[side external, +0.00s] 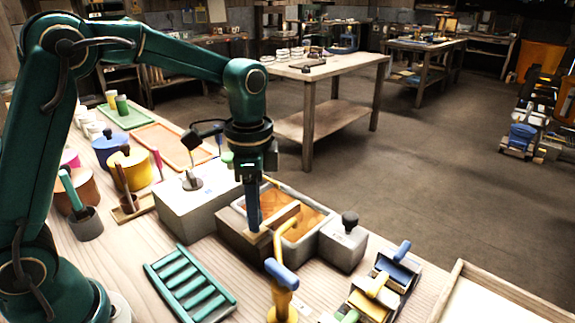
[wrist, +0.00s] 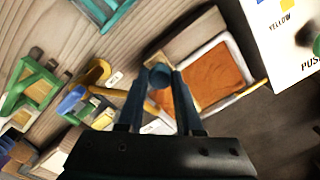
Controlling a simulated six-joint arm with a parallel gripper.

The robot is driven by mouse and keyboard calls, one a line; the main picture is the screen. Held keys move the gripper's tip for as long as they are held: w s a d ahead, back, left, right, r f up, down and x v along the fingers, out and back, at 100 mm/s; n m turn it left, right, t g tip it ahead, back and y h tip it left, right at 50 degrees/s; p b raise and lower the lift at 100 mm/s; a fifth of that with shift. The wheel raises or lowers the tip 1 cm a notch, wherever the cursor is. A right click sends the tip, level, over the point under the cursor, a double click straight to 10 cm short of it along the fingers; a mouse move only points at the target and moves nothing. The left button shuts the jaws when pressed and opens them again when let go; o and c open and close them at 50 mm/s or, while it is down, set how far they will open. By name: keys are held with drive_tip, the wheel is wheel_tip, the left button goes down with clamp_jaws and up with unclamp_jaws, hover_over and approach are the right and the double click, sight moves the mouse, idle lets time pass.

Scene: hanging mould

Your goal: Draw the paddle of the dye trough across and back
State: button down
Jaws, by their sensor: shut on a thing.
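The dye trough (side external: 240,238) is a grey box holding orange liquid (side external: 308,217), right under my gripper in the side view. In the wrist view the trough's pale rim (wrist: 240,62) and orange dye (wrist: 202,72) lie just beyond the fingertips, to the right. A wooden bar (side external: 283,215), seemingly part of the paddle, lies across the trough. My gripper (side external: 253,220) points straight down at the trough's near left part. Its fingers (wrist: 160,88) are shut on a blue round knob (wrist: 160,73), seemingly the paddle's handle. The paddle's lower part is hidden.
A yellow post with a blue crossbar (side external: 282,272) stands close in front of the trough. A grey block with a dark knob (side external: 343,240) adjoins it on the right. A pale box (side external: 185,215) stands left. A green slatted rack (side external: 188,285) lies in front.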

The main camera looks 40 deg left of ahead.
drive_tip(key=shift+d, duration=0.35)
drive_tip(key=c, duration=0.6)
unclamp_jaws()
drive_tip(key=shift+a, duration=0.1)
drive_tip(key=shift+r, duration=2.55)
